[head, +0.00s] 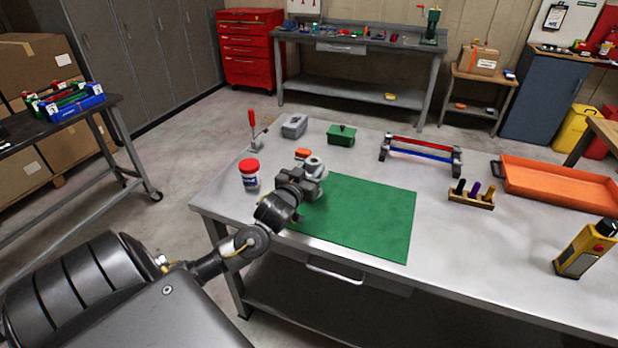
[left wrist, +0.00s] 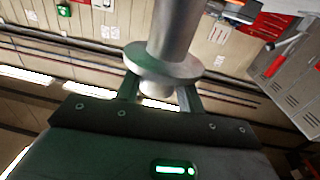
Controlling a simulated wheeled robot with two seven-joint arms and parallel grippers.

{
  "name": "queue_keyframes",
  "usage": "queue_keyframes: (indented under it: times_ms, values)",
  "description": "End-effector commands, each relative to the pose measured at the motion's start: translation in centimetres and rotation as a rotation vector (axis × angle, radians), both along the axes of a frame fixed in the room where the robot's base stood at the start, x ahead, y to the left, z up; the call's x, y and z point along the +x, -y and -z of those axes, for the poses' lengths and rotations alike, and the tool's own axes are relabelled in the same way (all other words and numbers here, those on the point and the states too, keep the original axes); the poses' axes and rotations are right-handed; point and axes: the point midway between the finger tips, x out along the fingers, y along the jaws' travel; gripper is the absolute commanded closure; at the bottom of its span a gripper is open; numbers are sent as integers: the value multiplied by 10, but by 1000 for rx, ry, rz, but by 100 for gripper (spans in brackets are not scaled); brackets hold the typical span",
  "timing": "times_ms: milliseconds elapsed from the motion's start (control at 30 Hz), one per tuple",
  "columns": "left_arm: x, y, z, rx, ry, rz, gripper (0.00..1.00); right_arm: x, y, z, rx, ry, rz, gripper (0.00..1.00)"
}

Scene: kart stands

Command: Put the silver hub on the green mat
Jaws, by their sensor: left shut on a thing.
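The green mat (head: 365,216) lies flat on the front left part of the metal workbench. My left gripper (head: 308,178) is over the mat's far left corner in the head view. The silver hub (head: 315,165) is at its fingers, partly hidden by the gripper. In the left wrist view the hub (left wrist: 165,68) shows as a grey cylinder with a wide flange, between the two fingers (left wrist: 160,95). The gripper is shut on it. I cannot tell whether the hub touches the mat. My right gripper is not in view.
A grey box (head: 294,126), a green box (head: 341,135) and a rack with red and blue bars (head: 421,153) stand behind. An orange tray (head: 560,184) is at right.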

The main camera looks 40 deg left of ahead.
Motion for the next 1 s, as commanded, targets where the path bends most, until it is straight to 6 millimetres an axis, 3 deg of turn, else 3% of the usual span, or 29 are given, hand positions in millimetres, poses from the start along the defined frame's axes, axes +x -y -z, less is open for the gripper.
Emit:
queue_keyframes:
  times_ms: [300, 700, 733, 900, 1000]
  values:
    - [2, -5, 32, 1, 1, -1, 96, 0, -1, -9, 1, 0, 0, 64]
    - [2, -5, 39, 0, 1, -1, 96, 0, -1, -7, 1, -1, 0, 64]
    - [2, -4, 40, 1, -1, -1, 61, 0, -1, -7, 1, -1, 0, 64]
    - [2, -4, 39, 1, -1, 0, 40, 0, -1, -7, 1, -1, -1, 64]
    - [2, -4, 39, 1, -1, 0, 40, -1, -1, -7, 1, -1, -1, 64]
